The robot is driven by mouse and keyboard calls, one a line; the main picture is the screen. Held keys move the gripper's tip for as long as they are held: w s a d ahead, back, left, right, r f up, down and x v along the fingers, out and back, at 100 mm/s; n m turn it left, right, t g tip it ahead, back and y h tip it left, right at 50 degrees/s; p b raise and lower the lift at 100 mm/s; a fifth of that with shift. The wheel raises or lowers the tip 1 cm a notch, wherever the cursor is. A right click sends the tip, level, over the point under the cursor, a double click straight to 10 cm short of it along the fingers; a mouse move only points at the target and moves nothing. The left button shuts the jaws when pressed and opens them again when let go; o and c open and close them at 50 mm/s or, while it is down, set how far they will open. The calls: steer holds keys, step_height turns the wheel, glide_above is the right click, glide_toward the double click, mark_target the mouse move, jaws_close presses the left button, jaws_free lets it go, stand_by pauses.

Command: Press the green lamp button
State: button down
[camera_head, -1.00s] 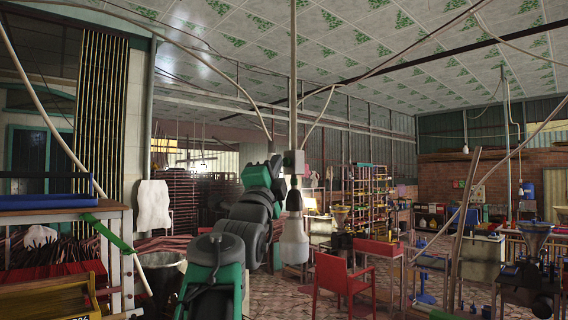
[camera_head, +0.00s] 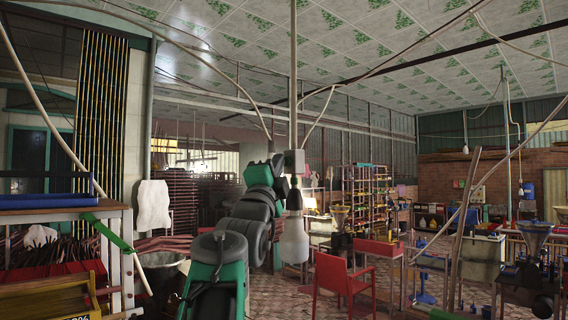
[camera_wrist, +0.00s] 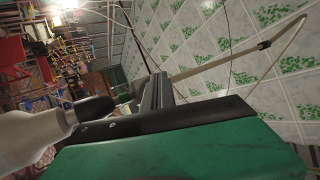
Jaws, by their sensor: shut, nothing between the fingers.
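A lamp hangs on a straight pole in the head view, with a pale bulb (camera_head: 294,242), a dark socket (camera_head: 294,200) and a small grey-green box (camera_head: 294,161) above it. I cannot make out a green button on the box. My gripper (camera_head: 283,166) is close beside the box on its left; whether they touch is unclear. In the wrist view, my gripper (camera_wrist: 158,92) is shut and empty. The bulb (camera_wrist: 30,135) and black socket (camera_wrist: 90,110) lie to its left, and the pole (camera_wrist: 215,62) runs beyond the fingers. My gripper partly hides the box area there.
Cables (camera_head: 334,95) branch near the lamp. A red chair (camera_head: 343,283) stands lower right on the floor. A table with a blue roll (camera_head: 45,202) is at left. Workbenches with a metal funnel (camera_head: 535,235) are at right.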

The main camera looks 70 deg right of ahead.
steer(key=shift+d, duration=0.2)
steer(key=shift+f, duration=0.1)
steer(key=shift+w+a+b, duration=0.1)
steer(key=shift+a+b, duration=0.25)
steer(key=shift+b, duration=0.2)
steer(key=w+a+b, duration=0.1)
steer(key=a+b, duration=0.1)
steer(key=a, duration=0.1)
steer(key=w+a+b, duration=0.1)
steer(key=a, duration=0.1)
steer(key=shift+w+a+b, duration=0.15)
steer(key=shift+w+b, duration=0.15)
steer(key=shift+w, duration=0.05)
